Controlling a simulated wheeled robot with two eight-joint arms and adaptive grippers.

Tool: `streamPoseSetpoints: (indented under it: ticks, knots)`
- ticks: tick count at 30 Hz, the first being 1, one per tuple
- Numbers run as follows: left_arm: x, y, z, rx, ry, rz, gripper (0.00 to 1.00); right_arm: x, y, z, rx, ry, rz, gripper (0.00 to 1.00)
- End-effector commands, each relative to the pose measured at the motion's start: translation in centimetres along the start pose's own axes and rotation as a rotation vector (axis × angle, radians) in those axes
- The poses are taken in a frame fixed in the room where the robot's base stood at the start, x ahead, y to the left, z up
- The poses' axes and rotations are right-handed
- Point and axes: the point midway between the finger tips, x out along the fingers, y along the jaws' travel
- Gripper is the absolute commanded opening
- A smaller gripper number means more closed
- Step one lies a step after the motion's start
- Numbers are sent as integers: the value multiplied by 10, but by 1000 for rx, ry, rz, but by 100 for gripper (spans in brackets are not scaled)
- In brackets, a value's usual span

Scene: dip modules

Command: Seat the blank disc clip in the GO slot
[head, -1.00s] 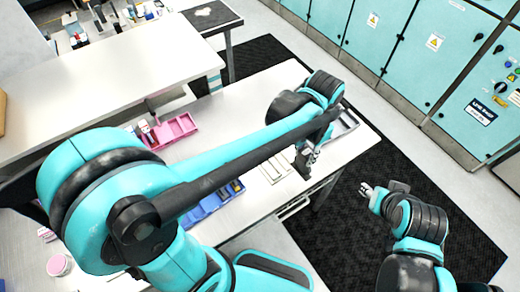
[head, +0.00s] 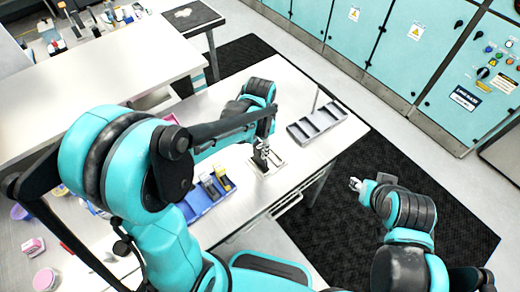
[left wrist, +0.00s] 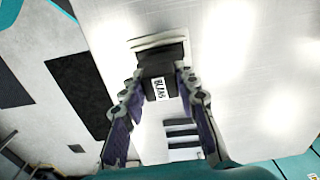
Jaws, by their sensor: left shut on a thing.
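My left gripper (head: 262,158) is shut on a dark block-like clip (left wrist: 158,84) with a white label that seems to read BLANK. The gripper points down over a small pale plate (head: 276,170) on the white table; the plate's slots cannot be made out. In the left wrist view the clip sits between both fingers, with a pale slotted piece (left wrist: 158,42) just beyond it. I cannot tell whether the clip touches the plate. My right gripper (head: 355,184) hangs over the black floor mat, away from the table; its finger opening is too small to judge.
A grey tray with several compartments (head: 291,130) stands to the right of the plate. A blue tray (head: 190,212) with grey and yellow modules lies to the left. Pink containers (head: 46,280) stand at the lower left. Teal cabinets (head: 390,50) line the back.

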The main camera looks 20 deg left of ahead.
Motion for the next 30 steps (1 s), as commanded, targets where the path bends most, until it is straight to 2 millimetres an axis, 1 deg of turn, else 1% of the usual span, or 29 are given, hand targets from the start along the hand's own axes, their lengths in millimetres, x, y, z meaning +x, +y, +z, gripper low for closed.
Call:
streamPoseSetpoints:
  ticks: [1,2,9,13,14,15,16,26,29,30]
  knots:
    - [8,0,0,0,0,0,0,3,0,2,0,0,0,40]
    - [10,0,0,0,0,0,0,3,0,2,0,0,0,40]
    - [9,0,0,0,0,0,0,2,0,2,0,0,0,40]
    - [14,0,0,0,0,0,0,6,0,4,0,0,0,40]
    - [13,0,0,0,0,0,38,5,0,3,0,0,0,40]
    - [12,0,0,0,0,0,48,4,0,3,0,0,0,40]
    - [12,0,0,0,0,0,51,4,0,3,0,0,0,40]
    - [10,0,0,0,0,0,51,2,0,2,0,0,0,40]
    - [0,0,0,0,0,0,51,-1,0,0,0,0,0,40]
    - [-7,0,0,0,0,0,51,-2,0,-2,0,0,0,40]
